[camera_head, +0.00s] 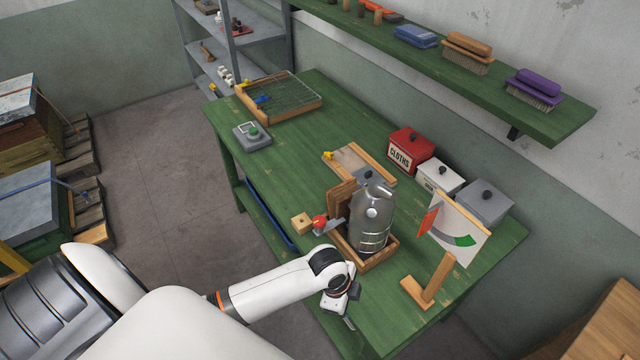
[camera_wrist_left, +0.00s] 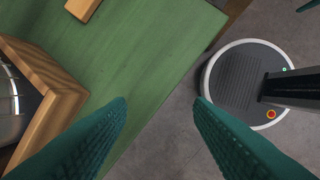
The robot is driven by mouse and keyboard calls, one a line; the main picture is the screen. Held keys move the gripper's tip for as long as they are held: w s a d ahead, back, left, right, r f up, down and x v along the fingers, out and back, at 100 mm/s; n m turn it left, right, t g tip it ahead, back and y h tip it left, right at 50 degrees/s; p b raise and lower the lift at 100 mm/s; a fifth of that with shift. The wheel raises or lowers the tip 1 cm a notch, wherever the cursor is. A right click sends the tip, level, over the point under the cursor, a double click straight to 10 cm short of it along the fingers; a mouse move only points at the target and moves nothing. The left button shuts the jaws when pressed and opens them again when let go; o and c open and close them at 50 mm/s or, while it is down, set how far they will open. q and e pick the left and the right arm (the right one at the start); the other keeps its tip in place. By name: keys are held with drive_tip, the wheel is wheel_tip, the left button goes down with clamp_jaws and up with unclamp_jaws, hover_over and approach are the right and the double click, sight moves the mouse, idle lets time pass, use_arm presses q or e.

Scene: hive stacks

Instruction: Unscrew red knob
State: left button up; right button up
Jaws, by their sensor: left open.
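The red knob (camera_head: 319,221) is a small round ball beside a wooden block (camera_head: 302,223), on the left side of the metal smoker (camera_head: 372,222). The smoker stands in a wooden tray (camera_head: 384,258) on the green table. My left gripper (camera_head: 349,322) is over the table's front edge, below and apart from the knob. In the left wrist view its two dark green fingers (camera_wrist_left: 160,104) are spread with nothing between them. That view shows the tray (camera_wrist_left: 52,112) and part of the smoker (camera_wrist_left: 8,105) at left, not the knob.
A stand with a coloured dial card (camera_head: 457,236) is right of the smoker. Red, white and grey tins line the table's back. The left-middle tabletop is clear.

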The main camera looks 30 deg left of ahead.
use_arm(q)
drive_tip(key=w+a+r+m+g+y+p, duration=0.1)
drive_tip(key=w+a+r+m+p, duration=0.1)
drive_tip(key=w+a+r+m, duration=0.5)
wheel_tip(320, 180, up, 6)
drive_tip(key=m+g+y, duration=0.1)
drive_tip(key=m, duration=0.5)
hover_over(319, 220)
drive_tip(key=shift+s+d+f+p, duration=0.1)
drive_tip(key=shift+d+f+p, duration=0.05)
drive_tip(key=shift+d+p, duration=0.15)
drive_tip(key=shift+a+r, duration=0.25)
drive_tip(key=shift+a, duration=0.05)
drive_tip(key=shift+f+m+b, duration=0.3)
drive_tip(key=shift+f+b, duration=0.4)
drive_tip(key=shift+b, duration=0.05)
wheel_tip(319, 220, down, 3)
drive_tip(key=b, duration=0.2)
drive_tip(key=shift+b, duration=0.4)
drive_tip(key=shift+f+b, duration=0.6)
drive_tip(key=shift+f, duration=0.7)
drive_tip(key=shift+c, duration=0.4)
drive_tip(key=c, duration=0.9)
